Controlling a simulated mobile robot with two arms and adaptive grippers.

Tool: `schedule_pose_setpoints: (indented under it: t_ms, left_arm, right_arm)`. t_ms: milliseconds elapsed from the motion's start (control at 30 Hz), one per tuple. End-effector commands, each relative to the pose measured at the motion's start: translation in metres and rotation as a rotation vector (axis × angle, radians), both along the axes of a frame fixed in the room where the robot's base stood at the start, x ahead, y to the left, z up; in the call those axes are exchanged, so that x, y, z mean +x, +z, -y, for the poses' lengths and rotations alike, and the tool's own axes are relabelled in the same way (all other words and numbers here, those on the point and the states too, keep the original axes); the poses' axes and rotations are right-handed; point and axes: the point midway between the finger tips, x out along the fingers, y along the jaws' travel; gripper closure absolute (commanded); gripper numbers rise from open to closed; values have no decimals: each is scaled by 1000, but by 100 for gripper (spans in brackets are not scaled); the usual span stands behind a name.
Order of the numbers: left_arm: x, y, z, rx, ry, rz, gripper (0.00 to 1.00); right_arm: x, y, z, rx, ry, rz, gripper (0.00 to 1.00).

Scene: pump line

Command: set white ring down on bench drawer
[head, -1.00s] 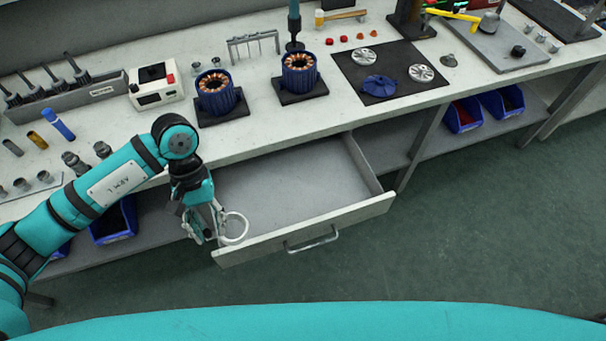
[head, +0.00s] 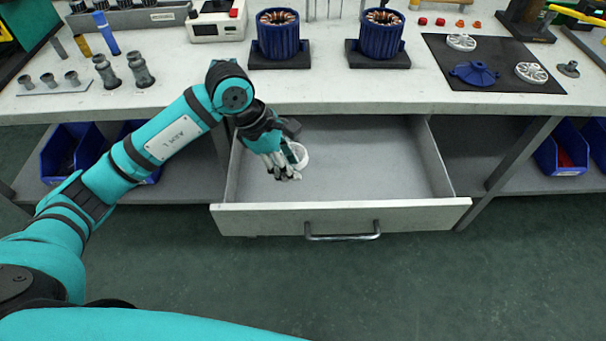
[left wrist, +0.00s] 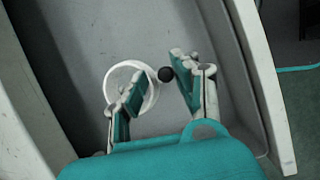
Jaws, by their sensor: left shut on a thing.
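The bench drawer (head: 420,216) is pulled out under the bench, and its grey floor is bare around the gripper. My left gripper (head: 289,172) is inside the drawer's outline, towards its left side, pointing down. It is shut on the white ring (head: 303,155). In the left wrist view the ring (left wrist: 124,64) shows at the left finger of the gripper (left wrist: 153,90), with a small dark knob between the fingertips. The drawer's grey floor (left wrist: 85,45) lies below them. Whether the ring touches the floor I cannot tell. My right gripper is not in view.
The bench top (head: 330,97) overhangs the rear of the drawer. Two blue stators (head: 279,40) on black bases and a dark mat (head: 500,75) with small parts stand on it. Blue bins (head: 70,150) sit on the shelf at both sides. The drawer's middle and right are free.

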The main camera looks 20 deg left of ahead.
Motion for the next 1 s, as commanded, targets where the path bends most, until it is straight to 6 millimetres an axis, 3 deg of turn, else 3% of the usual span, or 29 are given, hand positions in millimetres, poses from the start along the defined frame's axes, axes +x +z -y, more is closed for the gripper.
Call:
schedule_pose_setpoints:
  t_ms: [100,267,500,767,800,1000]
  left_arm:
    - [-1,-18,0,0,-1,-2,100]
    - [0,-30,0,-1,-2,-1,100]
    - [-1,-61,0,0,-3,-2,100]
    - [0,-63,0,0,-3,0,100]
    - [0,-63,0,0,-3,0,69]
    - [0,-63,0,0,-3,0,46]
  right_arm:
    - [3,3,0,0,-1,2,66]
    - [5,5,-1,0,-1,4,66]
    - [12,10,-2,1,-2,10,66]
    - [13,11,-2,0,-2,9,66]
    - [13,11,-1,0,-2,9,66]
    - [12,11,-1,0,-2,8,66]
